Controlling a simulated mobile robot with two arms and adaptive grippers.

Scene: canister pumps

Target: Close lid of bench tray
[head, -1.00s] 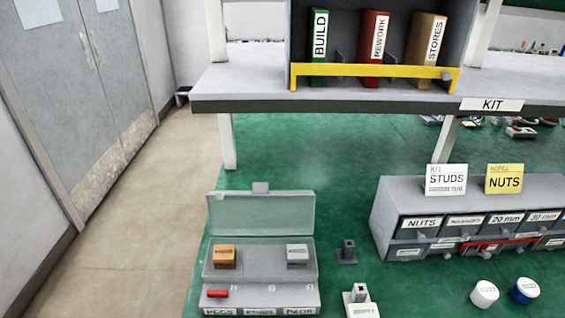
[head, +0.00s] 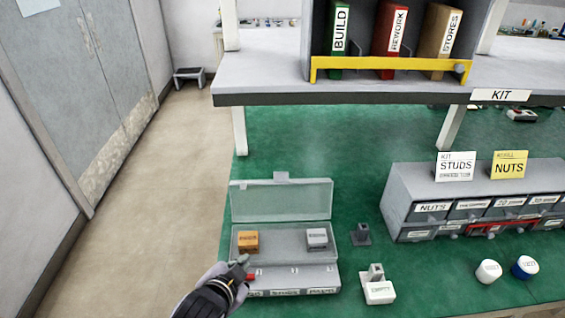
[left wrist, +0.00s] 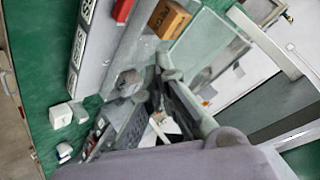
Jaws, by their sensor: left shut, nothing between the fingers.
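The bench tray (head: 285,258) lies on the green mat, with an orange block (head: 248,240) in its left part and a grey block (head: 316,238) in its right part. Its translucent lid (head: 280,201) stands open at the back edge, with a small tab on top. My left gripper (head: 243,265) is shut and empty at the tray's front left corner, beside a red piece (head: 251,277) and partly covering the front. In the left wrist view the lid (left wrist: 205,45) and the orange block (left wrist: 168,18) show beyond the fingers. My right gripper is out of view.
A grey drawer unit (head: 410,190) stands to the right. White and blue-lidded jars (head: 525,268) are farther right. A shelf (head: 270,85) overhangs behind.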

